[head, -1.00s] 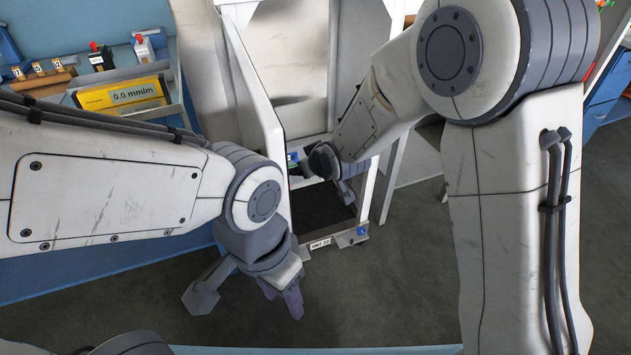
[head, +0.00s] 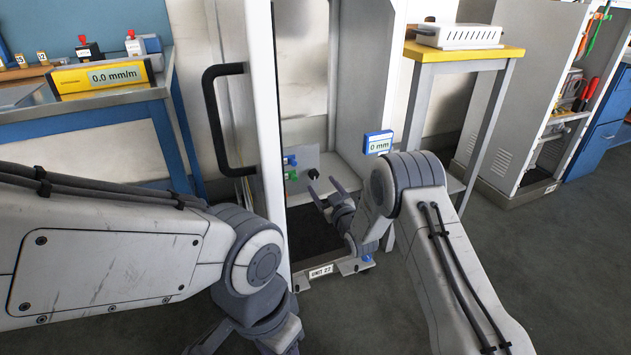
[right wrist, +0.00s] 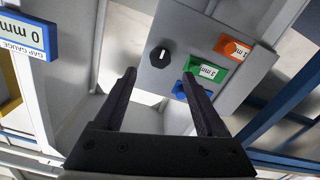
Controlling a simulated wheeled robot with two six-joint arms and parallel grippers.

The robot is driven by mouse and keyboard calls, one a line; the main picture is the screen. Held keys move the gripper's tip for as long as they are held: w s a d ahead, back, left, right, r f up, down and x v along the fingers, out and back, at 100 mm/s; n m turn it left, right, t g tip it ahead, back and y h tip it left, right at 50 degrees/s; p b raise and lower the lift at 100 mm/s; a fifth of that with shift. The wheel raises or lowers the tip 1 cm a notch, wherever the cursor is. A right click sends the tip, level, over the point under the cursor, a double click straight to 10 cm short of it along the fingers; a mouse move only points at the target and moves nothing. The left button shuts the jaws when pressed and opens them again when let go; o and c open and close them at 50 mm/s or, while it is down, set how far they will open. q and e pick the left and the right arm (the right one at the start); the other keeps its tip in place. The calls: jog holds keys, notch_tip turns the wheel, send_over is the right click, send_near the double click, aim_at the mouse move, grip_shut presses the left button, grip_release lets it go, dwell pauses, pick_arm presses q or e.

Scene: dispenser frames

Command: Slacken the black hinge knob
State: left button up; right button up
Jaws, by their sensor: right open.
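The black knob (right wrist: 160,56), with a white pointer mark, sits on a grey panel (right wrist: 178,22) in the right wrist view. In the head view the knob (head: 313,174) is small and dark on the panel inside the dispenser frame. My right gripper (head: 325,188) is open and empty, to the lower right of the knob in the head view. In the right wrist view its fingers (right wrist: 160,78) point toward the panel, with the knob beyond and between the tips, apart from them. My left gripper (head: 245,340) is at the bottom, its fingers partly cut off.
Green (right wrist: 207,70), orange (right wrist: 232,47) and blue (right wrist: 193,88) pieces sit beside the knob. A gap gauge (head: 378,143) reading 0 mm is on the right of the frame. The open door has a black handle (head: 215,120). A yellow-topped table (head: 465,52) stands right.

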aim_at(315, 175)
jog(key=b+x, duration=0.1)
jog(key=x, duration=0.5)
jog(key=shift+w+a+b, duration=0.1)
jog(key=shift+w+b, duration=0.15)
jog(key=shift+b, duration=0.05)
grip_shut()
